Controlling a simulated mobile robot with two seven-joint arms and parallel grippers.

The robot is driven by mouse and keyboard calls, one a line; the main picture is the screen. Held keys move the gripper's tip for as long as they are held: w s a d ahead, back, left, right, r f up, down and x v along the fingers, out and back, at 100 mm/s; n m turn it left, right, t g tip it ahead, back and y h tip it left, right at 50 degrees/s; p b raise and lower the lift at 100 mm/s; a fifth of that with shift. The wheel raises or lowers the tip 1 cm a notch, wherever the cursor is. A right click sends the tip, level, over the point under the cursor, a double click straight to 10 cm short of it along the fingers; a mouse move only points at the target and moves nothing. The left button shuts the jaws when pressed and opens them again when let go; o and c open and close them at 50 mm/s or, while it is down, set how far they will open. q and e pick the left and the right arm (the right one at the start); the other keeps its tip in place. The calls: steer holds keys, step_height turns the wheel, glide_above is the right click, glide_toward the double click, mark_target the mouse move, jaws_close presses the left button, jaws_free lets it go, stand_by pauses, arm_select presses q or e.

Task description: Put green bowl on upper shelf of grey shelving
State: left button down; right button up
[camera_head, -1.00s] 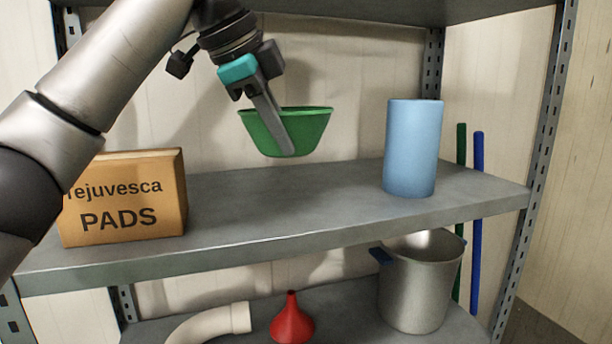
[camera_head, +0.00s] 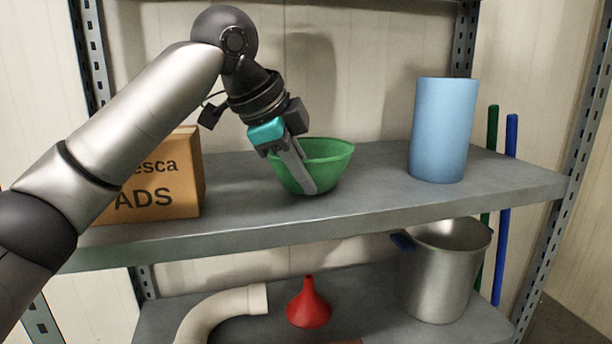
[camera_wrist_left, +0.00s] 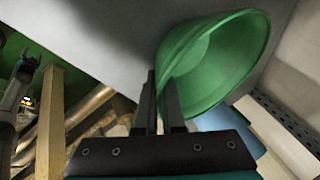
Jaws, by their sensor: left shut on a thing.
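The green bowl (camera_head: 332,165) is upright at the grey shelf board, between the cardboard box and the blue cylinder. My left gripper (camera_head: 306,188) is shut on the bowl's near left side. In the left wrist view the bowl (camera_wrist_left: 215,65) shows at the fingers (camera_wrist_left: 160,105), with its wall between them. The grey shelving's upper shelf (camera_head: 390,205) is right under the bowl. I cannot tell for sure whether the bowl's base touches it. My right gripper is not in view.
A cardboard box (camera_head: 180,185) stands left of the bowl, partly behind my left arm. A blue cylinder (camera_head: 443,130) stands to the right, with free shelf between. Below are a red funnel (camera_head: 308,305), a pale curved pipe (camera_head: 225,308) and a metal pot (camera_head: 440,275).

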arm_select(q)
steer(key=shift+f, duration=0.1)
steer(key=c, duration=1)
jaws_free()
steer(key=v, duration=1.2)
steer(key=shift+b, duration=0.35)
